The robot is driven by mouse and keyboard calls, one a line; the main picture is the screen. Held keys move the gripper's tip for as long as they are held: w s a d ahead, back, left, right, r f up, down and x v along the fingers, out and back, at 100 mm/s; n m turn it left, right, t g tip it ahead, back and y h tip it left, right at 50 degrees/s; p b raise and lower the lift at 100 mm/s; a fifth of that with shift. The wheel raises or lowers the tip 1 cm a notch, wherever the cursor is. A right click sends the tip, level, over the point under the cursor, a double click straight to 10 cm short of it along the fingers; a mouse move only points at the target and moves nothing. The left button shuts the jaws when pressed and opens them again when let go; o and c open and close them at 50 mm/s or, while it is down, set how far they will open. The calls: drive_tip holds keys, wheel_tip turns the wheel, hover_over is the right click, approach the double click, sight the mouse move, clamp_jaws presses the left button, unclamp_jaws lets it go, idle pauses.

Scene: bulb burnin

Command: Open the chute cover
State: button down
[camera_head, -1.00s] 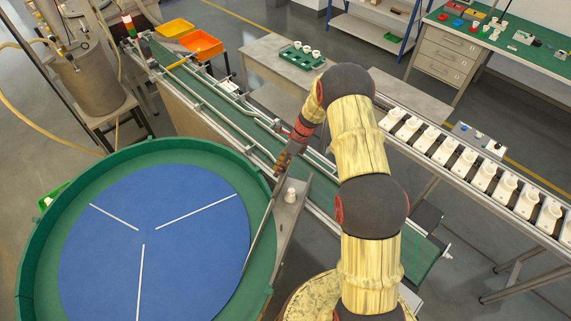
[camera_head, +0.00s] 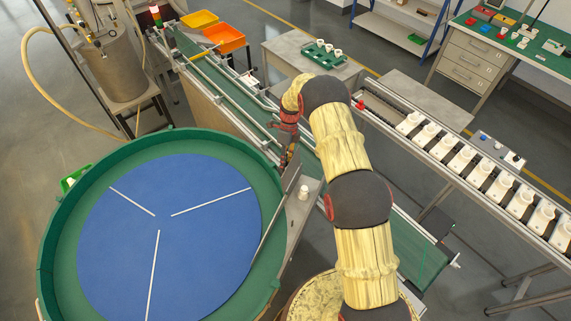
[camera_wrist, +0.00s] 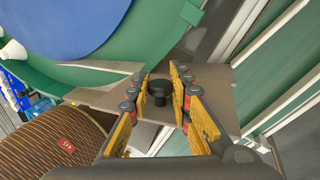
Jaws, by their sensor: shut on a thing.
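The chute cover appears in the wrist view as a flat grey plate (camera_wrist: 222,98) with a black knob (camera_wrist: 159,92). My gripper (camera_wrist: 159,82) has its yellow-padded fingers on both sides of the knob and is shut on it. In the head view my gripper (camera_head: 289,158) points down at the right rim of the round green bowl, by the grey chute (camera_head: 297,222). The cover is hard to make out there, partly behind the gripper and wrist.
The green bowl with a blue disc (camera_head: 165,240) fills the lower left. A white bulb-like piece (camera_head: 303,192) stands on the chute. A green conveyor (camera_head: 235,98) runs just behind my gripper. A rail of white sockets (camera_head: 462,160) lies to the right.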

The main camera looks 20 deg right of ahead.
drive_tip(key=c, duration=1.6)
unclamp_jaws()
drive_tip(key=shift+c, duration=0.2)
drive_tip(key=v, duration=1.2)
drive_tip(key=shift+f, duration=0.1)
drive_tip(key=shift+c, duration=0.2)
